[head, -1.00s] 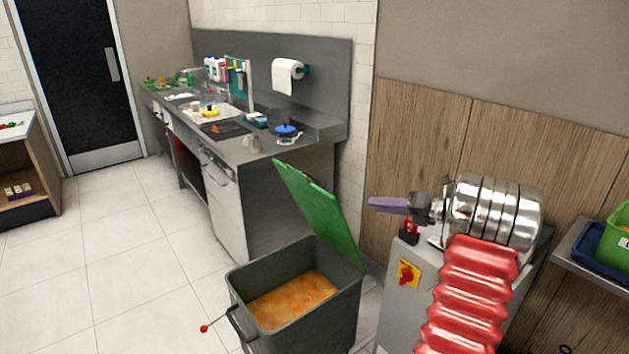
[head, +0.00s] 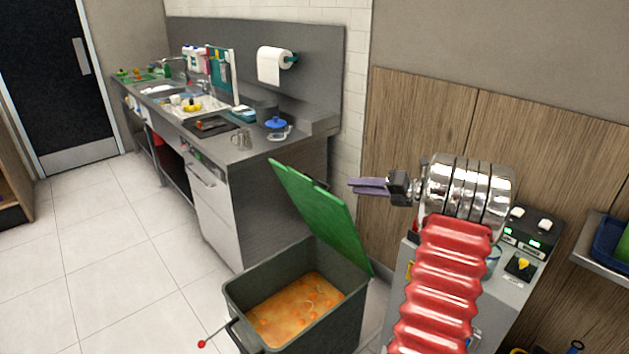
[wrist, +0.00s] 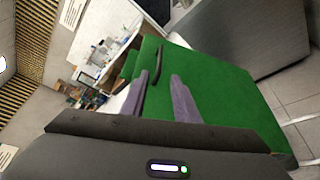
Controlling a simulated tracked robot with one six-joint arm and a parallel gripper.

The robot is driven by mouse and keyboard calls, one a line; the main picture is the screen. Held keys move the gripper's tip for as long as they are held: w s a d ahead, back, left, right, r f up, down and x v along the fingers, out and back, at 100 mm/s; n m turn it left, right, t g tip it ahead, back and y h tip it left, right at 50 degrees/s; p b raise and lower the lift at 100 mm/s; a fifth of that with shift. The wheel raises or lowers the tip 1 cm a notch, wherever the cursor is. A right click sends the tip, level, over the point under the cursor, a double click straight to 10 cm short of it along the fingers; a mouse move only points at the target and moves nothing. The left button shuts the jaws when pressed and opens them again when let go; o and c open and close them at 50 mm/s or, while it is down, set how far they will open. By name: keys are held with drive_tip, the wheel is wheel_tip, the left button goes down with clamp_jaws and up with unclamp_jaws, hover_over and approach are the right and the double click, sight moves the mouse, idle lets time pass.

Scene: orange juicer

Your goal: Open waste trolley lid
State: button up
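The waste trolley (head: 338,325) is a dark grey bin on the floor at the lower middle of the head view. Its green lid (head: 318,215) stands up, leaning back from the right rim, so orange waste (head: 295,308) shows inside.
A steel sink counter (head: 250,150) with dishes stands behind the trolley. A grey machine with control knobs (head: 520,265) is at the right, behind my arm. A red-tipped lever (head: 201,344) sticks out at the trolley's front left. Tiled floor (head: 120,240) is clear at the left.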

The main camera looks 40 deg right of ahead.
sight(320, 183)
drive_tip(key=shift+w, duration=0.2)
drive_tip(key=x, duration=1.3)
drive_tip(key=shift+w+a, duration=0.15)
drive_tip(key=shift+w, duration=0.05)
clamp_jaws()
drive_tip(key=shift+f, duration=0.1)
idle(0.5)
